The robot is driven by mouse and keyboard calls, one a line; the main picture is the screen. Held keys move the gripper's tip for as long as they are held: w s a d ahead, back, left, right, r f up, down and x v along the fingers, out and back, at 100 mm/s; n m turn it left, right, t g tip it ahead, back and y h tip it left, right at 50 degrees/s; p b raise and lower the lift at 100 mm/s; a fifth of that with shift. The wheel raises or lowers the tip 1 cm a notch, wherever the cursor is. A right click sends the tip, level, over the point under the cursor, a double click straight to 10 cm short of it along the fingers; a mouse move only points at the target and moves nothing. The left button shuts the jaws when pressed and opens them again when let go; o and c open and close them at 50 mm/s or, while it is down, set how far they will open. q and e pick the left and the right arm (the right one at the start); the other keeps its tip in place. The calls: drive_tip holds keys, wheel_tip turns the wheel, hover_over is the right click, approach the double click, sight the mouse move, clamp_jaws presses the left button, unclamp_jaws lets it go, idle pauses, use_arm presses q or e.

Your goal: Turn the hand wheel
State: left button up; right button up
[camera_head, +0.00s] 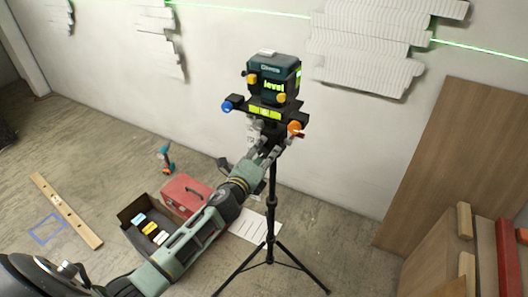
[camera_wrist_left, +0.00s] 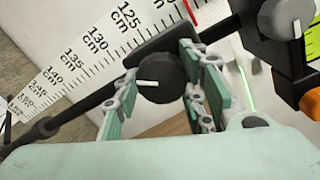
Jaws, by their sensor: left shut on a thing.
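The hand wheel (camera_wrist_left: 165,79) is a round black knob with a white mark on its face, in the middle of the left wrist view. It belongs to the black tripod (camera_head: 271,200) that carries a dark laser level (camera_head: 273,80). My left gripper (camera_head: 270,146) reaches up to it just below the level. In the left wrist view my left gripper (camera_wrist_left: 158,88) has one finger on each side of the wheel and is shut on it. In the head view the wheel is hidden behind the fingers. My right gripper is not in view.
An orange knob (camera_head: 295,128) and a blue knob (camera_head: 227,106) flank the level's base. A scale in centimetres (camera_wrist_left: 85,48) crosses the wrist view. An open box (camera_head: 128,217), a red toolbox (camera_head: 186,193) and a drill (camera_head: 165,158) are on the floor. Wooden boards (camera_head: 455,160) stand right.

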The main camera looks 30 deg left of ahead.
use_arm(q)
drive_tip(key=n, duration=0.2)
drive_tip(key=n+p, duration=0.1)
drive_tip(key=n, duration=0.2)
drive_tip(key=shift+s+f+h, duration=0.1)
drive_tip(key=shift+f+h, duration=0.1)
drive_tip(key=shift+h, duration=0.1)
drive_tip(key=n+p, duration=0.1)
drive_tip(key=n, duration=0.3)
drive_tip(key=shift+f+h, duration=0.1)
drive_tip(key=shift+h, duration=0.2)
drive_tip(key=shift+n, duration=0.3)
drive_tip(key=shift+s+d+f, duration=0.1)
drive_tip(key=o, duration=1.1)
drive_tip(key=shift+r, duration=0.3)
drive_tip(key=s, duration=1.1)
drive_tip(key=shift+s+a+r, duration=0.35)
drive_tip(key=shift+s+r, duration=0.05)
drive_tip(key=shift+r, duration=0.05)
